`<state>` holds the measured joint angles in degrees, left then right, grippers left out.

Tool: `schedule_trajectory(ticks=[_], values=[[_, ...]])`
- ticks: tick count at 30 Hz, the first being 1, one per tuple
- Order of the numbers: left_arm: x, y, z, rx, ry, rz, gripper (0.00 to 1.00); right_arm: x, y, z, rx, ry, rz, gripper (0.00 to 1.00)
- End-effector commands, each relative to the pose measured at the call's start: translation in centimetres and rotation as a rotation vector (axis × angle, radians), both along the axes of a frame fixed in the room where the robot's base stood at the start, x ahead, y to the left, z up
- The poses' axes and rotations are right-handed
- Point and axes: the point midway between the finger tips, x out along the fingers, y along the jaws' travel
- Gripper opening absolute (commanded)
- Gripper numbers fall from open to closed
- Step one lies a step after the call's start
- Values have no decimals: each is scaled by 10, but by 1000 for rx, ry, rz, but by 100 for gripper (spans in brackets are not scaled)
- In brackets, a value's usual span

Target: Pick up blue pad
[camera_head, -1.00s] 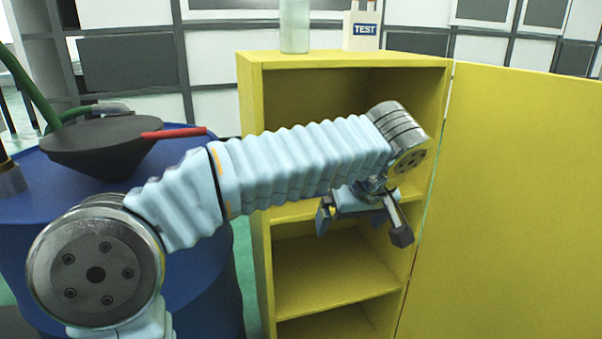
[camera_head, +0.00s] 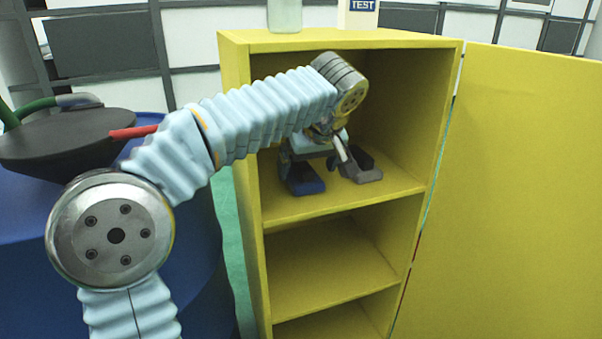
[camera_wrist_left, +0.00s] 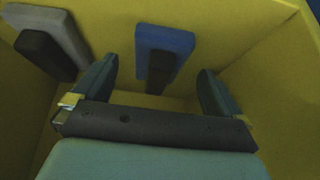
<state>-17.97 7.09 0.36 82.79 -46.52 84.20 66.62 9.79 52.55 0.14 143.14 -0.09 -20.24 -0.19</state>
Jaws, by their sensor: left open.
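My left gripper (camera_head: 314,160) is open and empty inside the top compartment of the yellow cabinet (camera_head: 235,110). The blue pad (camera_head: 306,187) lies on that compartment's shelf, low and to the left by the gripper, and the arm and gripper hide part of it. In the left wrist view the blue pad (camera_wrist_left: 178,39), with a dark grip on it, shows between the two open fingers (camera_wrist_left: 158,70) and beyond them. I see no grasp on it. My right gripper is not in view.
A grey pad (camera_head: 369,177) with a dark grip lies right of the blue pad on the same shelf. The cabinet walls are close around the gripper. The open yellow door (camera_head: 520,180) stands at the right. A blue drum (camera_head: 30,215) with a dark funnel (camera_head: 60,140) is at the left.

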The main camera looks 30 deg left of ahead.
Motion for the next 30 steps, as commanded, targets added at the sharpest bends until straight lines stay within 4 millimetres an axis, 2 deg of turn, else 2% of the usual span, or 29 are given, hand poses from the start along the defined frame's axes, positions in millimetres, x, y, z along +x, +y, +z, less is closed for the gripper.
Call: schedule_trajectory(ticks=[5,6,9,18,30], values=[[20,25,-5,0,3,4,100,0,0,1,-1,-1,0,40],[22,26,-13,0,5,2,100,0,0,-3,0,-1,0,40],[25,31,-23,0,3,1,100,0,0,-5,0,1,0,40],[28,32,-27,0,1,0,100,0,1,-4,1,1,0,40],[27,32,-26,1,1,0,41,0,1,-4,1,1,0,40]])
